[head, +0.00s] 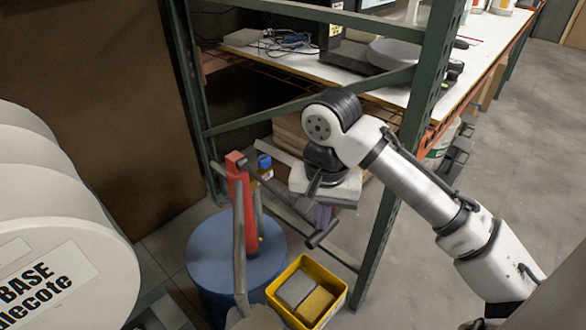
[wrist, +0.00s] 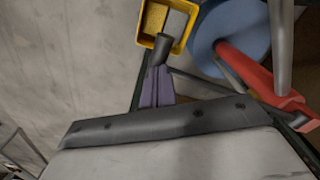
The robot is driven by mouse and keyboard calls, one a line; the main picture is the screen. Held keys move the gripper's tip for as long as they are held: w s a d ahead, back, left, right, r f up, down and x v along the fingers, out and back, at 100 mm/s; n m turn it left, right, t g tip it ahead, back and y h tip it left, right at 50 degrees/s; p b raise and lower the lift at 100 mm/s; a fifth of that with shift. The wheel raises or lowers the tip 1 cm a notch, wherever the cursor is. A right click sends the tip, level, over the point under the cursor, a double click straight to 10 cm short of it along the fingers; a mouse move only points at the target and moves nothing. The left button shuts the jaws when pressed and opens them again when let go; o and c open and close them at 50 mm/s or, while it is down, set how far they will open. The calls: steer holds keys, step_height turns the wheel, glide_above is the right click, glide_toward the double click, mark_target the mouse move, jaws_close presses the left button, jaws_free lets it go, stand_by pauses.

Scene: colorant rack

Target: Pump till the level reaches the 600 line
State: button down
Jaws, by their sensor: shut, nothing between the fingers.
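A red pump (head: 243,205) stands upright on a blue drum (head: 205,262). Its dark lever runs down to the right and ends in a dark crosswise grip (head: 322,235). In the wrist view the pump (wrist: 245,68), the drum (wrist: 225,25) and the grip (wrist: 163,48) also show. My gripper (head: 321,217), with purplish fingers, is shut and empty right by the grip. In the wrist view the fingertips (wrist: 158,72) meet the grip's near end; I cannot tell whether they touch it. No level or 600 line can be made out.
A yellow bin (head: 330,305) with a grey and a yellow block stands right of the drum. A blue-capped bottle (head: 264,163) is behind the pump. Large white containers (head: 50,225) fill the left.

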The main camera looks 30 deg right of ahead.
step_height(320, 180, up, 13)
steer(key=p, duration=1.2)
steer(key=shift+f, duration=0.2)
steer(key=shift+f, duration=0.1)
steer(key=shift+f+b, duration=4.6)
steer(key=shift+f, duration=2.75)
step_height(320, 180, up, 15)
steer(key=p, duration=1.3)
steer(key=shift+f, duration=0.15)
